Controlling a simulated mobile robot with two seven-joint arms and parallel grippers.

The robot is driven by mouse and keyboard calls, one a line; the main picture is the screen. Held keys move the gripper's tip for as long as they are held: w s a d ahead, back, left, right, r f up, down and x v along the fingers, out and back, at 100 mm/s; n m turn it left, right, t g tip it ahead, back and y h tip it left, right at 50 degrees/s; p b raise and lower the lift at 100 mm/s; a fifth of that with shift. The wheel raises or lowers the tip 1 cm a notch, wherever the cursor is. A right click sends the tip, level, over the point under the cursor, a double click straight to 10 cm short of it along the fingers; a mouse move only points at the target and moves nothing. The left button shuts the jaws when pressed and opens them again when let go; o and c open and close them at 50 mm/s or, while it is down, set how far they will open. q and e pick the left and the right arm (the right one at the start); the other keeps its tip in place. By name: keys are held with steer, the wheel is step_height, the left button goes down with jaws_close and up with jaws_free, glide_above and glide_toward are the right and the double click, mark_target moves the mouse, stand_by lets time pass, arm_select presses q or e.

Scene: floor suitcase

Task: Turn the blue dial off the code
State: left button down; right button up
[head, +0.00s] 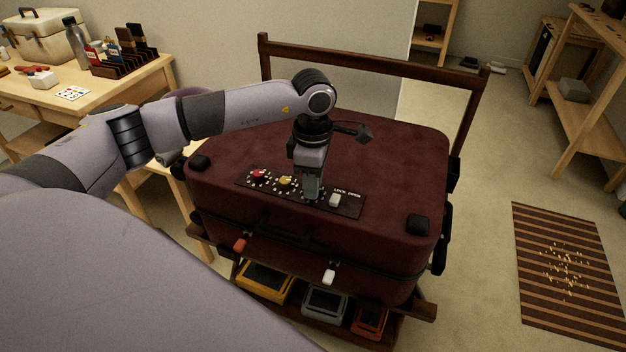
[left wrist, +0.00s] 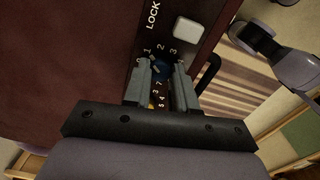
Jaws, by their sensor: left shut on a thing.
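The dark red suitcase (head: 330,145) lies flat on a wooden stand, with a black lock panel (head: 348,208) near its front edge. A red dial (head: 259,174) and a yellow dial (head: 286,181) sit on the panel. My left gripper (head: 312,194) points down onto the panel, right of the yellow dial, and hides the blue dial in the head view. In the left wrist view the blue dial (left wrist: 161,70) shows between the fingertips of my left gripper (left wrist: 162,72), which is shut on it. Printed numbers ring the dial.
A white button (head: 335,200) is on the panel beside my left gripper. A red latch (head: 239,245) and a white latch (head: 329,277) are on the suitcase front. Coloured bins (head: 324,303) sit below. A striped mat (head: 568,270) lies right.

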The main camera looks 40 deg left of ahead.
arm_select(q)
steer(key=c, duration=0.9)
jaws_free()
step_height(320, 180, up, 7)
steer(key=shift+r, duration=0.1)
